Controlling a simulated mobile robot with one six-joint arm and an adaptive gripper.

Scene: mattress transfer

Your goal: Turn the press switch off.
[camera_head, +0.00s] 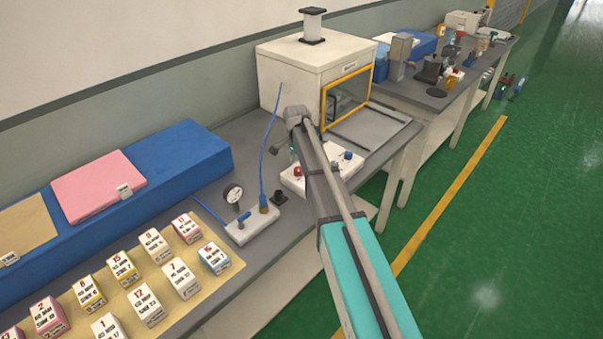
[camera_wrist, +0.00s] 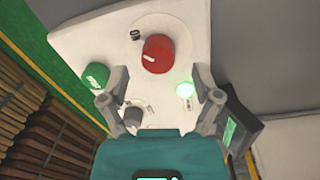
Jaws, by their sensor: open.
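The white control panel (camera_wrist: 205,45) fills the upper middle of the wrist view. It carries a large red knob (camera_wrist: 157,53) with a white mark, a small lit green lamp (camera_wrist: 184,89), a green knob (camera_wrist: 95,75) at left and a grey knob (camera_wrist: 133,115). Which of these is the press switch I cannot tell for sure. My gripper (camera_wrist: 160,103) is open and empty, its two fingers spread over the panel, below the red knob in the picture. In the head view the panel (camera_head: 291,183) lies on the bench, partly hidden by my arm; its red knob (camera_head: 297,172) shows.
A white cabinet press (camera_head: 300,62) with a yellow-framed window stands behind the panel. A gauge (camera_head: 233,193) with a blue hose is at left, beside labelled blocks (camera_head: 180,279) and a blue block (camera_head: 178,155). A second bench is at right, with green floor alongside.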

